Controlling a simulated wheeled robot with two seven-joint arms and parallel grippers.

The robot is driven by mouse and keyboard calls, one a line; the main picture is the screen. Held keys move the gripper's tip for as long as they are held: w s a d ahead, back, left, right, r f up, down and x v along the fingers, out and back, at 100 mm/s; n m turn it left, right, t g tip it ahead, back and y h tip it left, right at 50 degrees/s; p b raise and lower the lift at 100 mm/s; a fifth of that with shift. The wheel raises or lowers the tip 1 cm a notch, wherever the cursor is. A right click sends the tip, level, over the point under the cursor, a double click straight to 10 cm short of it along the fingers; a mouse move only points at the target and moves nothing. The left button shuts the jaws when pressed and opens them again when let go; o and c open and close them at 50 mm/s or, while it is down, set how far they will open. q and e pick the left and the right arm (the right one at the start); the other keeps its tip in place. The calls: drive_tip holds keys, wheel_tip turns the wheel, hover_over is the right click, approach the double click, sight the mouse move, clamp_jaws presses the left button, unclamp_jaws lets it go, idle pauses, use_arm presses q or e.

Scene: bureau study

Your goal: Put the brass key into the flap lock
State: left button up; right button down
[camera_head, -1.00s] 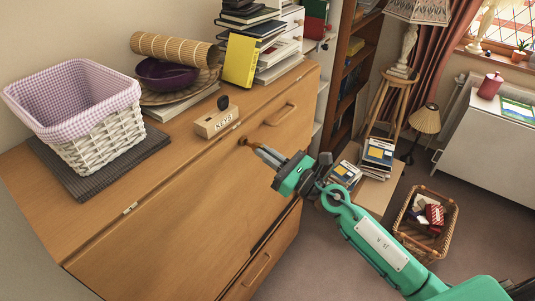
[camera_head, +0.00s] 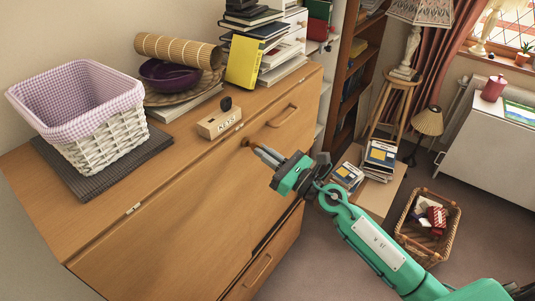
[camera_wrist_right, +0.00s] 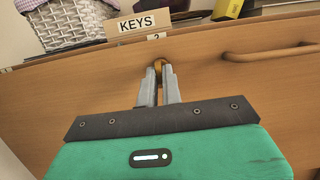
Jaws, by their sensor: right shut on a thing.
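The wooden bureau's closed flap (camera_head: 170,235) is the large sloping front panel below the bureau top. My right gripper (camera_head: 259,150) is close to the upper part of this flap, just below the KEYS block. It is shut on the brass key (camera_head: 247,143), of which only a small brown-gold end shows. In the right wrist view the gripper (camera_wrist_right: 159,75) points at the flap, with the brass key (camera_wrist_right: 160,63) between its fingertips, close to the wood. The flap lock is hidden behind the key and fingers; I cannot tell whether the key is inside it.
The KEYS block (camera_head: 219,124) stands on the bureau top near the edge. A lined white basket (camera_head: 110,140), a purple bowl (camera_head: 168,74) and books (camera_head: 244,62) stand behind. A wicker basket (camera_head: 404,233) is on the floor.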

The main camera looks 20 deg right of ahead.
drive_tip(key=shift+w+a, duration=0.35)
drive_tip(key=shift+w, duration=0.05)
idle(0.4)
drive_tip(key=c, duration=1.6)
unclamp_jaws()
drive_tip(key=o, duration=0.6)
drive_tip(key=shift+c, duration=0.2)
drive_tip(key=shift+s+d+f, duration=0.1)
